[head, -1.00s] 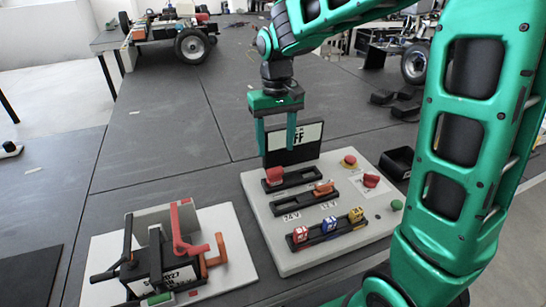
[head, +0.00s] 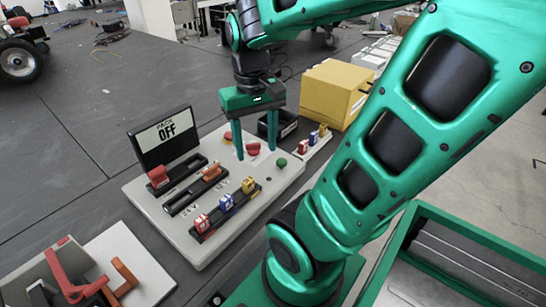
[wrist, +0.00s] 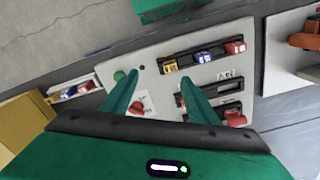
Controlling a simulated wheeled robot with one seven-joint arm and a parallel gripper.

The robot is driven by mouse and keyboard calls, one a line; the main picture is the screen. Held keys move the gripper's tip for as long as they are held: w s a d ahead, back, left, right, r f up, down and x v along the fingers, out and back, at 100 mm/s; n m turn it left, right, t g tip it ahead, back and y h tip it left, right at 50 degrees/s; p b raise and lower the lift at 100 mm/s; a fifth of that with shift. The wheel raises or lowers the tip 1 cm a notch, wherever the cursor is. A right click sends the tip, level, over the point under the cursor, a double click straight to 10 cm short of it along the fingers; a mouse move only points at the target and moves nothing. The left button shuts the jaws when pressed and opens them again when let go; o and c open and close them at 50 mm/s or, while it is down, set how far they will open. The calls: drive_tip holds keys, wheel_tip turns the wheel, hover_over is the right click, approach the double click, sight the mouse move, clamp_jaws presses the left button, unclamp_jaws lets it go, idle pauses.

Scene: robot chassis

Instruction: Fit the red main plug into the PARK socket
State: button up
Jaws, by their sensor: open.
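The red main plug (head: 158,177) sits at the left end of the rear black socket strip (head: 186,169) on the grey panel, beside the display reading PACK OFF. In the wrist view the red plug (wrist: 235,118) is right of the fingers. No PARK label is readable, so I cannot tell which socket is PARK. An orange plug (head: 211,171) sits at the right end of the second strip. My gripper (head: 255,153) is open and empty, pointing down over the panel's right part, near a red knob (head: 253,148). In the wrist view the fingers (wrist: 160,77) are spread apart.
Red, blue and yellow fuse blocks (head: 227,203) stand in the front strip. A green button (head: 282,162) is at the right. A black bin (head: 277,125) and yellow box (head: 340,92) lie beyond. A lever unit on a white plate (head: 130,262) is at lower left.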

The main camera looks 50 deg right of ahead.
drive_tip(key=s+f+m, duration=0.1)
drive_tip(key=s, duration=0.5)
drive_tip(key=shift+d+f, duration=0.35)
drive_tip(key=shift+f, duration=0.05)
drive_tip(key=shift+w+f, duration=0.25)
drive_tip(key=shift+w, duration=0.4)
idle(1.1)
